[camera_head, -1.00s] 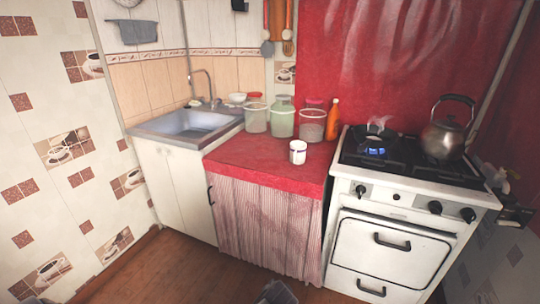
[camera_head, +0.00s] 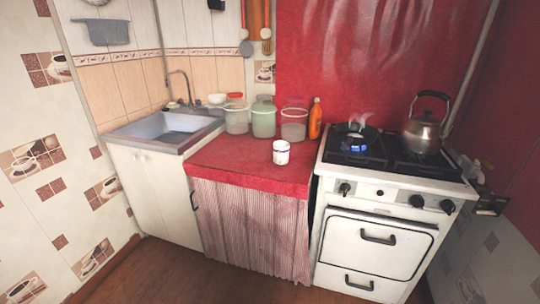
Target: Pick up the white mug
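The white mug (camera_head: 281,153) stands upright near the front right of the red oilcloth counter (camera_head: 230,160). It has a dark band or mark near its rim. Nothing touches it. Neither of my grippers shows in the head view.
Three clear canisters, one of them greenish (camera_head: 263,118), and an orange bottle (camera_head: 315,119) stand behind the mug. A sink (camera_head: 165,128) is on the left. A stove (camera_head: 376,232) with a lit blue burner and a kettle (camera_head: 422,132) is on the right. The counter around the mug is bare.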

